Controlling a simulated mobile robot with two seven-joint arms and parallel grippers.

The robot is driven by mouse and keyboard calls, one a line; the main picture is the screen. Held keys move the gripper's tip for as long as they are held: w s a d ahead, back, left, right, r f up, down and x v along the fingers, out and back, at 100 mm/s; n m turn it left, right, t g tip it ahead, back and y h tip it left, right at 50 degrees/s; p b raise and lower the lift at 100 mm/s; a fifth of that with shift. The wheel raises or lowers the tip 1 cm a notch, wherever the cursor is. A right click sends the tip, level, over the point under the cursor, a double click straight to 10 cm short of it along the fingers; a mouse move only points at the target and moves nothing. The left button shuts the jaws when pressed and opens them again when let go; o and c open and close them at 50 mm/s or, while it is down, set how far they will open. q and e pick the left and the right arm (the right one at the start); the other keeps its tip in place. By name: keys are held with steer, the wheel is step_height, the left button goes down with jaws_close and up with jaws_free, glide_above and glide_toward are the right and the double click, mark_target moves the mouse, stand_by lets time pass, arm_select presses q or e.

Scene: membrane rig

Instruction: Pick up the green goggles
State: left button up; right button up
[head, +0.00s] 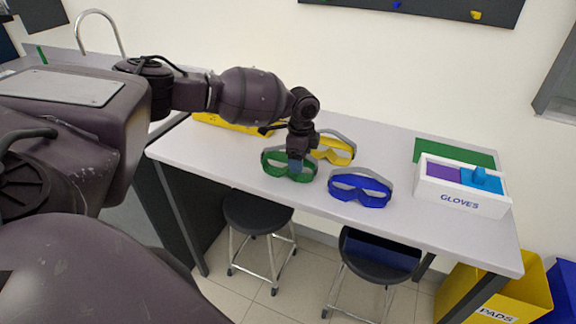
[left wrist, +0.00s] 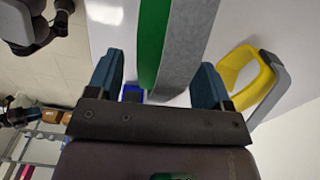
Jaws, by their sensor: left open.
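The green goggles (head: 272,166) lie on the white table near its front edge, with their middle partly hidden by my left gripper (head: 297,157). In the left wrist view, my left gripper (left wrist: 157,80) is open. The green frame of the goggles (left wrist: 152,40) and their grey strap pass between its two blue fingers, with a gap on each side. Neither finger visibly touches them. My right gripper is not in view.
Yellow goggles (head: 335,151) lie just behind and right. Blue goggles (head: 361,189) lie to the right near the front edge. A white glove box (head: 459,197) and a green mat (head: 457,150) are at the right end. Stools (head: 257,213) stand below.

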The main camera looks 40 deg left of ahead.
arm_select(q)
steer(key=shift+f, duration=0.1)
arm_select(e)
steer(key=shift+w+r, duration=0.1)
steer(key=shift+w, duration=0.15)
arm_select(q)
steer(key=shift+c, duration=1.2)
steer(key=c, duration=0.8)
step_height(320, 180, up, 20)
steer(key=p, duration=0.6)
steer(key=shift+p, duration=0.35)
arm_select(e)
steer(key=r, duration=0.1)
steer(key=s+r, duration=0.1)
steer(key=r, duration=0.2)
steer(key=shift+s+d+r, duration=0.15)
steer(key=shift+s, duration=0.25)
